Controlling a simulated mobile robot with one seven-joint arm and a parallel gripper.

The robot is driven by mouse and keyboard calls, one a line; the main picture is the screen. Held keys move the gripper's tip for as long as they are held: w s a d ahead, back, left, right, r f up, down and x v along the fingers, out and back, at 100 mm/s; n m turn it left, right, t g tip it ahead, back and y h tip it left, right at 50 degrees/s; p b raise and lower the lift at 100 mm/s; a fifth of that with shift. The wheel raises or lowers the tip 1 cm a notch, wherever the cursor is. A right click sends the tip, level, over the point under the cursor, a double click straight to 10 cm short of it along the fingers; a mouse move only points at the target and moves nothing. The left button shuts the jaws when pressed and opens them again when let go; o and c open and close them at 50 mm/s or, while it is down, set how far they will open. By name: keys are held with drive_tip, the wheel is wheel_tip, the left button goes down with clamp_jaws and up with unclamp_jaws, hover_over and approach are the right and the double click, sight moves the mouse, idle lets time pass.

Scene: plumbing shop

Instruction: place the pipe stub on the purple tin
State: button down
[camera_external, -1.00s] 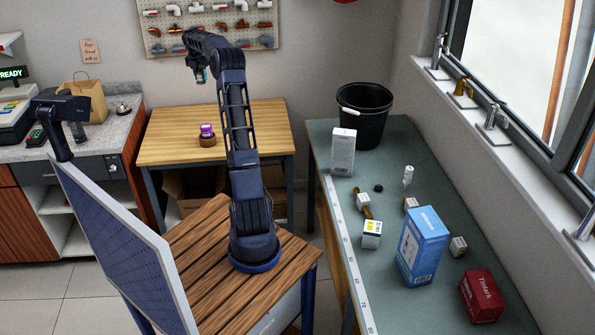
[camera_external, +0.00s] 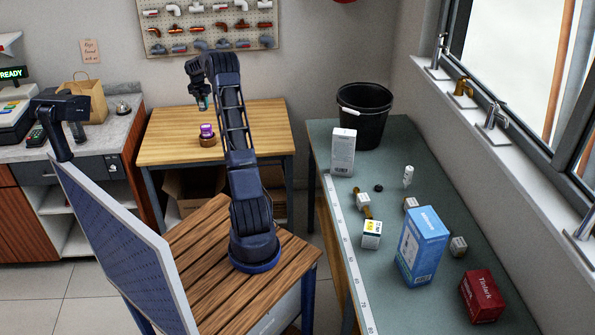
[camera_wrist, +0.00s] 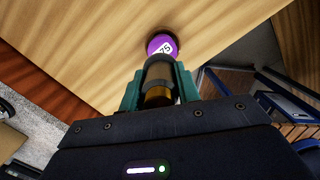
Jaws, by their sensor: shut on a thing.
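The purple tin (camera_external: 207,130) sits on a round brown base (camera_external: 208,141) on the wooden table. In the wrist view the tin (camera_wrist: 162,40) shows just beyond my fingertips, with white marking on it. My gripper (camera_external: 203,104) is above the tin, with a visible gap in the external view. In the wrist view my teal-fingered gripper (camera_wrist: 158,88) is shut on the pipe stub (camera_wrist: 159,72), a dark grey ring with a brassy part below. The stub is too small to make out in the external view, and the fingers hide its sides.
The wooden table (camera_external: 250,125) is otherwise clear around the tin. A counter with a paper bag (camera_external: 87,98) stands to the left. A pegboard of fittings (camera_external: 208,27) hangs behind.

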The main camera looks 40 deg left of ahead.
drive_tip(key=shift+f, duration=4.95)
drive_tip(key=shift+f, duration=0.15)
drive_tip(key=c, duration=1)
unclamp_jaws()
drive_tip(key=r, duration=0.4)
drive_tip(key=s+r, duration=0.1)
drive_tip(key=r, duration=0.7)
drive_tip(key=shift+s+d+r, duration=0.1)
drive_tip(key=shift+s+d, duration=0.05)
drive_tip(key=shift+d, duration=0.1)
